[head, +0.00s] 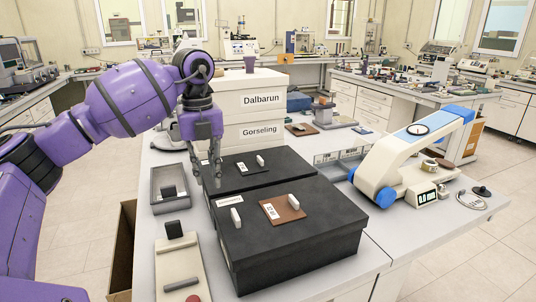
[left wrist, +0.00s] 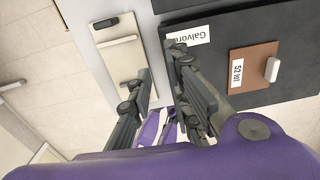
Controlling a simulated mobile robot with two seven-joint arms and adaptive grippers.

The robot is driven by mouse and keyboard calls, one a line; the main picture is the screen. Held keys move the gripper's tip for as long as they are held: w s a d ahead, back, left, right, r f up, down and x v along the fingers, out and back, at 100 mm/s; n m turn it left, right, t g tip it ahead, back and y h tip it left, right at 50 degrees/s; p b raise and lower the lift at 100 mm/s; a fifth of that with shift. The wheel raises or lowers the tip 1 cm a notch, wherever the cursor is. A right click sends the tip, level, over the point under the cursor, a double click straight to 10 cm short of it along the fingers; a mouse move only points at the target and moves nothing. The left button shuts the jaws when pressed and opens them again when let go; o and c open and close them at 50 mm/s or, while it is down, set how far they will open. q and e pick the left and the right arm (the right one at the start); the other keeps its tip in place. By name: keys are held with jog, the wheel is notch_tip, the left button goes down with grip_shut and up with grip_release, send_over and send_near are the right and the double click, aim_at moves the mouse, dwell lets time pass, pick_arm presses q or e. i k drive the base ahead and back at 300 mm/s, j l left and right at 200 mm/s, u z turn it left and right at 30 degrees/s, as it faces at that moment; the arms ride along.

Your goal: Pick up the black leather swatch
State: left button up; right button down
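The black leather swatch (head: 254,171) lies flat on the rear black box (head: 270,187) in the head view, with a white label and a small white block on it. It is dark on dark, so its edges are hard to make out. It is not in the left wrist view. My left gripper (head: 207,172) hangs fingers-down just left of the swatch, near the box's left edge. In the left wrist view (left wrist: 158,72) its fingers are spread with nothing between them. My right gripper is not in view.
A brown swatch (head: 286,213) lies on the front black box (head: 290,245). A grey tray (head: 156,200) and a cream device (head: 175,268) stand to the left. White boxes (head: 262,112) stand behind. A white and blue testing machine (head: 405,160) stands to the right.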

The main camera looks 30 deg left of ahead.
aim_at(248, 166)
jog(key=i, duration=0.85)
